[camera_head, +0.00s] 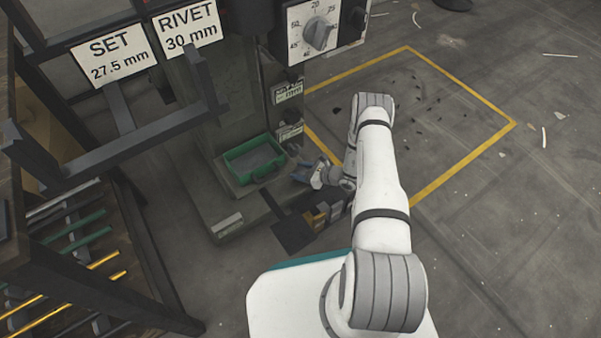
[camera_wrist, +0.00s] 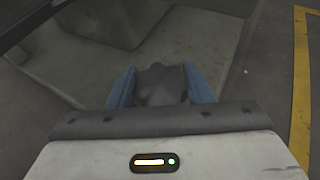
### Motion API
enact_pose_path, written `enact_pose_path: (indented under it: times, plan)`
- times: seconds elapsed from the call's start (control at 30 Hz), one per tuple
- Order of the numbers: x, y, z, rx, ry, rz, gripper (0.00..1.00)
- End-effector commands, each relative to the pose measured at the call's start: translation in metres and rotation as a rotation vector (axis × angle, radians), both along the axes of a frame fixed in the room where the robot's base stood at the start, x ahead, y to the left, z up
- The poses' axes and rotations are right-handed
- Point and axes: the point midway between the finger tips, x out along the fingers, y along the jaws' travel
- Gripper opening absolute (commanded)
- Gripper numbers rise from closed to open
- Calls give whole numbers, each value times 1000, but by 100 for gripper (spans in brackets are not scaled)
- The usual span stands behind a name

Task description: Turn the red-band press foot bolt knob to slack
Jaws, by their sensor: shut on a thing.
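My gripper (camera_wrist: 160,90) has its two blue fingers on either side of a dark grey lobed knob (camera_wrist: 161,80), shut on it. In the head view my gripper (camera_head: 306,171) is low at the foot of the press (camera_head: 230,118), just right of a green tray. The knob is too covered by my gripper and wrist to make out there. I cannot read the knob's setting, and no red band shows on the part of the press in view.
A green tray (camera_head: 231,157) sits on the press base (camera_head: 213,207). A dial panel (camera_head: 297,43) is above. A rack with coloured rods (camera_head: 75,262) stands at the left, with signs (camera_head: 112,56) over it. Open floor inside a yellow line (camera_head: 462,165) lies at the right.

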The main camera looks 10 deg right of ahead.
Motion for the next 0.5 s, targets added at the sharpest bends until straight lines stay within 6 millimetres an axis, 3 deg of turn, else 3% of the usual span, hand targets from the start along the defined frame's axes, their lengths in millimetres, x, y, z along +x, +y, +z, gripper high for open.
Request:
enact_pose_path:
  times: [0.43,0.47,0.5]
  plan:
    - [-1,1,0,0,1,54,23]
    - [-1,1,0,0,1,54,48]
    - [-1,1,-1,0,1,54,51]
